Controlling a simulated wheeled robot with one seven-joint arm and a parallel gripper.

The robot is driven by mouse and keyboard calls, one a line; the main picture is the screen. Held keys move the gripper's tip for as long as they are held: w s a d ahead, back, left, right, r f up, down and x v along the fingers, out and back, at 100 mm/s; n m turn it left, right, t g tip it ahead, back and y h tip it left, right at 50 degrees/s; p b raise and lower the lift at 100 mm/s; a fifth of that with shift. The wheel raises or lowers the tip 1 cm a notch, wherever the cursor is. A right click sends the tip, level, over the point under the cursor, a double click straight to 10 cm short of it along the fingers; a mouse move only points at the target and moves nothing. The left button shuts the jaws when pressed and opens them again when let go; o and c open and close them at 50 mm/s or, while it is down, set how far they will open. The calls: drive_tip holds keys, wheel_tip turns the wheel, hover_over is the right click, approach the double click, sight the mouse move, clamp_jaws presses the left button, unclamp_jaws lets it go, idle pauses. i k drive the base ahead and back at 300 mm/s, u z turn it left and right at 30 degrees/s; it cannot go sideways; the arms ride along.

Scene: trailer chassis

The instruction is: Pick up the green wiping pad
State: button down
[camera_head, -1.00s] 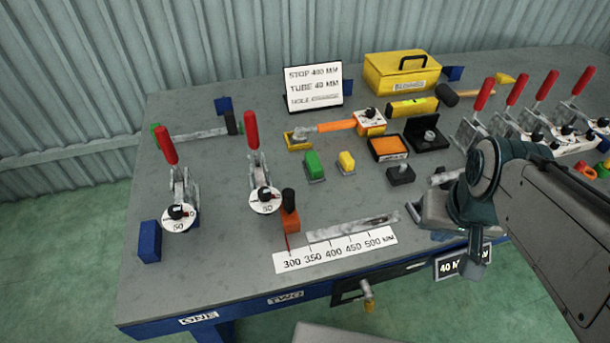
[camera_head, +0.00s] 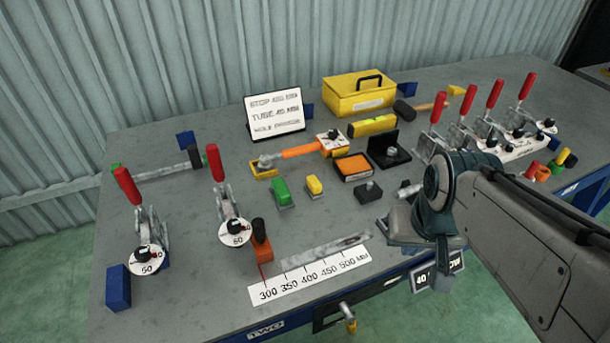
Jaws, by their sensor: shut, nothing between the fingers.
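The green wiping pad (camera_head: 282,190) is a small green block on a grey base. It lies on the middle of the grey bench top, just left of a similar yellow block (camera_head: 314,185). My arm comes in from the right, and its dark end, my gripper (camera_head: 443,280), points down at the bench's front edge, in front of the small "40" sign. It is shut and empty, well to the right of and nearer than the pad. The fingertips are small and partly hard to make out against the sign.
Red-handled clamps stand at left (camera_head: 141,225) and right (camera_head: 522,110). An orange upright stop (camera_head: 262,245) and a number scale (camera_head: 310,278) lie in front of the pad. An orange-handled tool (camera_head: 300,151) lies behind it.

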sight(280, 193)
drive_tip(key=u, duration=3.3)
drive_tip(key=k, duration=0.7)
drive_tip(key=z, duration=1.65)
drive_tip(key=i, duration=0.5)
